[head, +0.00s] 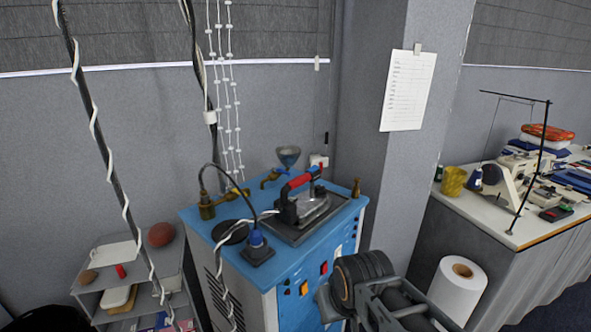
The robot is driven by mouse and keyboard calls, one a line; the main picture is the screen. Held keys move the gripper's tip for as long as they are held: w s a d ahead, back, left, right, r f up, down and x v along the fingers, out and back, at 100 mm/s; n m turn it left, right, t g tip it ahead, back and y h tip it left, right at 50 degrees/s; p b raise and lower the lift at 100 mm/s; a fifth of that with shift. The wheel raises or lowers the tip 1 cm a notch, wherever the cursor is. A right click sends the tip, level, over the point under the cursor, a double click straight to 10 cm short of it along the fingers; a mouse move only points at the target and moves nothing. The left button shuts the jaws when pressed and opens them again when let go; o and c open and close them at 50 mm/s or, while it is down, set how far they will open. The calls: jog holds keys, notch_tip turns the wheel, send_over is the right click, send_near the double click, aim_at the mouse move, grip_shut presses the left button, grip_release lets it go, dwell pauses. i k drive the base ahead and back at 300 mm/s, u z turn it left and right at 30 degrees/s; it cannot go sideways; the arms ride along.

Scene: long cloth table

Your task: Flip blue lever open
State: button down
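A blue machine (305,262) with a clothes iron (303,207) on its top stands in the middle of the head view. My gripper (405,314) is low in the picture, in front of the machine's right side and well apart from the lever. Its fingertips are not clearly visible, so I cannot tell whether it is open.
The iron, its cord and a black hose (232,180) stand on the machine top near the lever. A larger brass valve (207,207) is at left. A shelf (112,262) is left; a sewing table (510,225) and white roll (458,286) are right.

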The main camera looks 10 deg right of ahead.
aim_at(281, 171)
jog(key=z, duration=1.9)
jog(key=i, duration=1.8)
jog(key=u, duration=2.8)
